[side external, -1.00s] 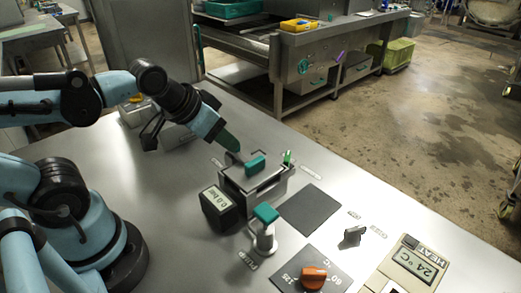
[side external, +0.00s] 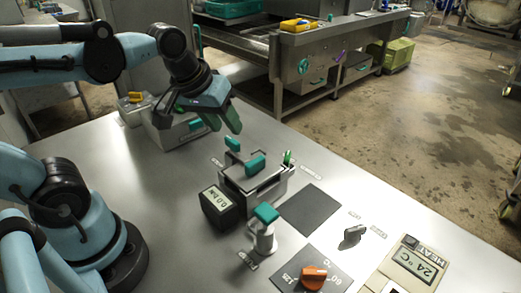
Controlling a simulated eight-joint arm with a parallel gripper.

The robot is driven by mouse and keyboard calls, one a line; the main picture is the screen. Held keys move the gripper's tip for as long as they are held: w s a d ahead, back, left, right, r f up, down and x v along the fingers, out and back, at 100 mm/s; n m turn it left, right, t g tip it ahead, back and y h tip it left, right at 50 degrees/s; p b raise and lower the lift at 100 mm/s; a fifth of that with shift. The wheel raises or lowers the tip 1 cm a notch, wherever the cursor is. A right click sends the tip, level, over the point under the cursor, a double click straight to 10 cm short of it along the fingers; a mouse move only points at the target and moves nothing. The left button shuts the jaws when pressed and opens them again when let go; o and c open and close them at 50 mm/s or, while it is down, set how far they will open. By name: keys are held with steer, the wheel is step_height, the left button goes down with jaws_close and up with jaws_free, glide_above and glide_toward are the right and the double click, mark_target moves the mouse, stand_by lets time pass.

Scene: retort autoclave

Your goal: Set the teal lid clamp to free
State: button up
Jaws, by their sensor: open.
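A small teal lever (side external: 232,143), which looks like the lid clamp, stands at the back left of the small metal retort box (side external: 252,183). A printed label lies beside it on the bench, too small to read surely. A teal handle (side external: 256,164) sits on top of the box's lid, which appears down. My gripper (side external: 226,128) is open and empty, fingers pointing down, just above and behind the teal lever. It appears apart from the lever.
A teal-topped valve (side external: 265,214) and a black pressure display (side external: 218,208) stand in front of the box. A green marker (side external: 288,157) is at its right end. An orange dial (side external: 314,277) and temperature display (side external: 412,262) are front right. Another box (side external: 172,130) stands behind left.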

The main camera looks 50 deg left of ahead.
mark_target(232, 140)
steer(key=w+a+r+n+g, duration=0.25)
steer(key=r+n+g, duration=0.3)
steer(key=n, duration=0.75)
steer(key=f, duration=1.1)
steer(key=shift+w+d+f, duration=0.2)
steer(key=shift+w+f, duration=0.1)
steer(key=shift+w, duration=0.1)
jaws_close()
